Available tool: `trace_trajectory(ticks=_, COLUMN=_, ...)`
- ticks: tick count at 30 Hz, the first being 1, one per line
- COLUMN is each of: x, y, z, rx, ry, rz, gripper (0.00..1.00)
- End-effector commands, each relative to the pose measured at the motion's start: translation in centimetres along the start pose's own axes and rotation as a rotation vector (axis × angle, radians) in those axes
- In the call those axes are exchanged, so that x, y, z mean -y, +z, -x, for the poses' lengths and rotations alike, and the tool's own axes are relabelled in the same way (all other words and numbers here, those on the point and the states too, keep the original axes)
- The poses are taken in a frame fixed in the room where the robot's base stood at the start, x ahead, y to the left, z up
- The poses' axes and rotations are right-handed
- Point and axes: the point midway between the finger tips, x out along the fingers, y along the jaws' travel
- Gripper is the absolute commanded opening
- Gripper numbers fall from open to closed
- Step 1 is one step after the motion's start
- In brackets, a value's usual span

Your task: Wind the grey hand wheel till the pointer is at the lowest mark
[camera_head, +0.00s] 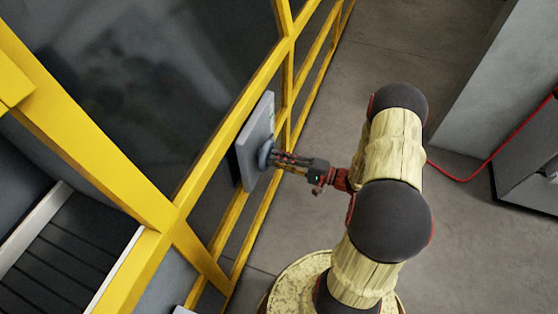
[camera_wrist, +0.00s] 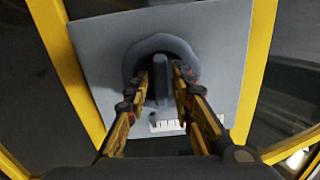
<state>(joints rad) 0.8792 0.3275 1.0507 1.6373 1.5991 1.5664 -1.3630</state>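The grey hand wheel (camera_wrist: 160,45) is mounted on a flat grey panel (camera_wrist: 105,55). In the head view the wheel (camera_head: 264,154) stands out from the panel (camera_head: 257,125) at my fingertips. My gripper (camera_wrist: 164,77) reaches in from below in the wrist view, its two fingers apart on either side of the wheel's upright grey middle bar (camera_wrist: 161,82). I see no clear grip on the bar. A white scale with dark marks (camera_wrist: 165,126) shows below the wheel, partly hidden by the right finger. I cannot make out the pointer.
Yellow frame bars (camera_head: 232,120) surround the panel, with dark panes behind them. A grey cabinet (camera_head: 500,85) and a red cable (camera_head: 470,178) are at the right. Grey floor (camera_head: 375,45) is clear between the frame and cabinet.

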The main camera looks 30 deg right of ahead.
Motion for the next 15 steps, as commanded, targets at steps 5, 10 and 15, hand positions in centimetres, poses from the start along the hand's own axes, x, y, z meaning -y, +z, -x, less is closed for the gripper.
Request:
trace_trajectory(ticks=5, x=0.04, y=-0.03, z=0.00, rx=0.000, ry=-0.001, rz=0.001, gripper=0.32)
trace_trajectory(ticks=10, x=0.06, y=-0.04, z=0.02, rx=0.000, ry=-0.001, rz=0.001, gripper=0.32)
trace_trajectory(ticks=15, x=0.07, y=-0.14, z=0.83, rx=-0.003, ry=-0.001, rz=0.001, gripper=0.32)
